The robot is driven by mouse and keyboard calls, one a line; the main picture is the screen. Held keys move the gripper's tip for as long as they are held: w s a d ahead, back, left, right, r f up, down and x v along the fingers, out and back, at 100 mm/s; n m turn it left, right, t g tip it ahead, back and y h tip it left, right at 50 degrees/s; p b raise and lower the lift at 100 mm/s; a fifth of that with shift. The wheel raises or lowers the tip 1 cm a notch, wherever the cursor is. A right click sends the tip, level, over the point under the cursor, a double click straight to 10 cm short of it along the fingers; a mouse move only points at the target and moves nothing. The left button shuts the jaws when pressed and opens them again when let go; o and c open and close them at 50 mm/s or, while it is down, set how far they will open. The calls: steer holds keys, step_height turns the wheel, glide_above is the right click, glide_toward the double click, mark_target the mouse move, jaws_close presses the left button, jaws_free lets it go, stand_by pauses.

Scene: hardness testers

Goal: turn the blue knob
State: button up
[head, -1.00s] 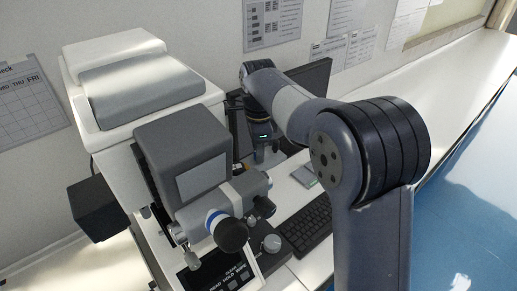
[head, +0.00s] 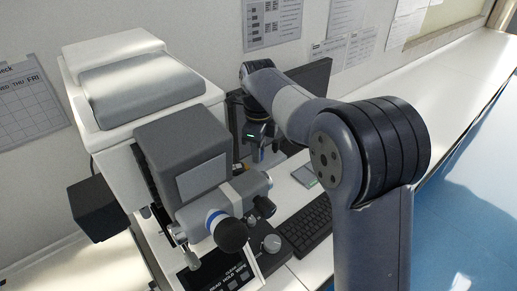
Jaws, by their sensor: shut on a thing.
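My gripper (head: 262,152) points down beside the right side of the grey and white hardness tester (head: 181,147), in front of the dark monitor. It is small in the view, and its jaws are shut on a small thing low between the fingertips. That thing looks like the blue knob, but it is mostly hidden by the fingers and too small to make out clearly.
A grey knob (head: 271,243) and a labelled control panel (head: 228,277) sit low on the tester's front. A black keyboard (head: 307,224) lies to the right on the white bench. The dark monitor (head: 312,82) stands behind my arm. Bare bench extends to the far right.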

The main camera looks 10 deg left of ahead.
steer(key=o, duration=1)
step_height(320, 180, up, 11)
steer(key=shift+b, duration=0.4)
steer(key=shift+f, duration=0.1)
step_height(320, 180, down, 11)
steer(key=shift+r+p, duration=0.1)
steer(key=shift+p, duration=0.3)
stand_by(0.5)
